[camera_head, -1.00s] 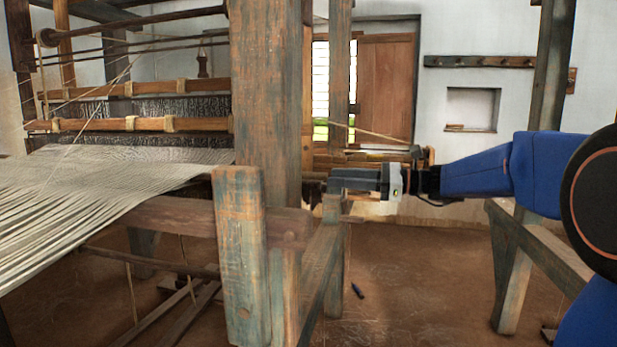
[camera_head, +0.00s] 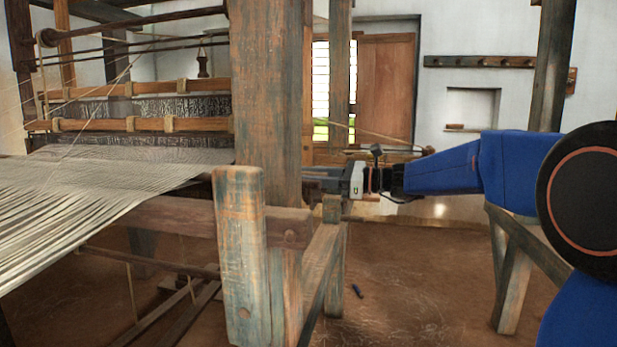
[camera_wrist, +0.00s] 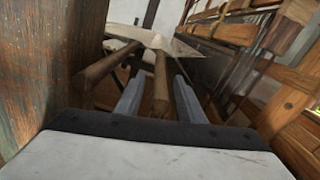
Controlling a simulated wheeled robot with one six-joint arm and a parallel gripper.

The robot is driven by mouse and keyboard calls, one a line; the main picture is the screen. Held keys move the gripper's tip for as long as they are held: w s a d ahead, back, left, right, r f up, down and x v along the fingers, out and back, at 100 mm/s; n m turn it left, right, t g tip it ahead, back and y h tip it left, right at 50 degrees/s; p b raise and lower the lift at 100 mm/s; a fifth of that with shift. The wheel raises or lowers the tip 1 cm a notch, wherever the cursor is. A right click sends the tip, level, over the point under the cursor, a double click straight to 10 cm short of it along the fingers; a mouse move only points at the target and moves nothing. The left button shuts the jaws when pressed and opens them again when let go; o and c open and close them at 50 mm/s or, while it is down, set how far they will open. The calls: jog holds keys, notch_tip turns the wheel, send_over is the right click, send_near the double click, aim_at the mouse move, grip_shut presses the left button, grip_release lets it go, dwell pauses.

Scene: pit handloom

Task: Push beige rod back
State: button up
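I cannot tell which the task means. Similar bars show at upper right in the wrist view, the lower one being (camera_wrist: 222,33). My gripper (camera_wrist: 160,76) has its two grey fingers apart. A brown round rod (camera_wrist: 161,62) shows in the gap between them. I cannot tell whether it is within the fingers or beyond them. In the head view the fingertips are hidden behind the thick post.
A thick worn post (camera_head: 265,90) stands close to the left of my gripper, also in the wrist view (camera_wrist: 35,60). Pale warp threads (camera_head: 110,180) spread at left. A second brown rod (camera_wrist: 106,65) and wooden framing (camera_wrist: 300,125) flank the fingers.

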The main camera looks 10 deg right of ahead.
grip_shut()
jog(key=shift+s+a, duration=0.35)
jog(key=shift+s, duration=0.5)
jog(key=shift+s+a, duration=0.3)
jog(key=shift+s, duration=0.5)
jog(key=shift+o, duration=0.4)
grip_release()
jog(key=shift+s, duration=0.1)
